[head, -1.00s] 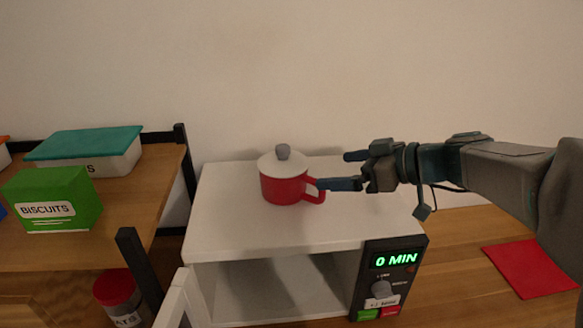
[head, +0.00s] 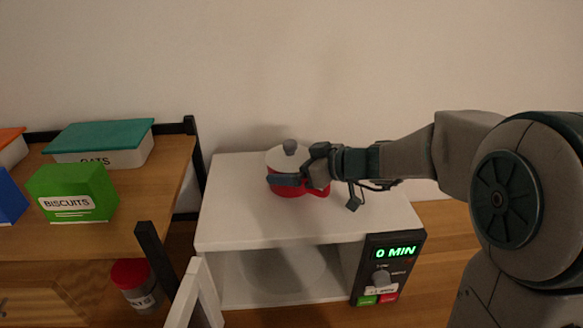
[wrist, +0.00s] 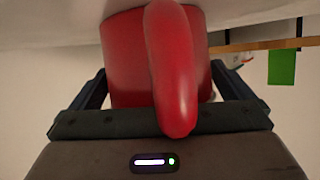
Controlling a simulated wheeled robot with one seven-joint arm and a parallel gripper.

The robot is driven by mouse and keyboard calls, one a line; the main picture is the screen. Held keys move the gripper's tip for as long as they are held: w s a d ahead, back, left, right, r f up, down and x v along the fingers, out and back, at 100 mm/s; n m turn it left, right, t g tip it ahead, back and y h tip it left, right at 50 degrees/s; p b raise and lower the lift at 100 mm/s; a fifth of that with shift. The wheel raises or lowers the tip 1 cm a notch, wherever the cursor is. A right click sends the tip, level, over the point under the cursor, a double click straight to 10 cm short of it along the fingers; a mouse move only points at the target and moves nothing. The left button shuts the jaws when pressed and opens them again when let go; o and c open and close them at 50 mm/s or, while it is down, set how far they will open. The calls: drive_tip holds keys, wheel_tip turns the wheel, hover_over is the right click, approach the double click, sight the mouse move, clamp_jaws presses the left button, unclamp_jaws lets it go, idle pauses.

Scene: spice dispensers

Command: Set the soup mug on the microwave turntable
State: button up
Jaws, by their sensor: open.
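The soup mug (head: 285,188) is red with a white lid and a grey knob. It stands upright on top of the white microwave (head: 240,215). My gripper (head: 290,181) is open, with its fingers on either side of the mug's body; in the head view one finger passes across the mug's front. In the wrist view the mug's red body (wrist: 130,60) and handle (wrist: 175,70) fill the space between the fingers, the handle pointing toward my palm. I cannot tell whether the fingers touch it. The microwave door (head: 197,295) stands open, and the round turntable (head: 275,270) shows dimly inside.
A shelf at left holds a green biscuits box (head: 72,192) and a teal-lidded oats container (head: 105,145). A jar with a red lid (head: 135,285) is below. The microwave's control panel (head: 388,268) reads 0 MIN. The cavity looks otherwise empty.

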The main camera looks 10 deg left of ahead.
drive_tip(key=shift+w+a+f, duration=0.15)
drive_tip(key=shift+a, duration=0.15)
drive_tip(key=shift+c, duration=0.3)
drive_tip(key=c, duration=1)
drive_tip(key=shift+c, duration=0.6)
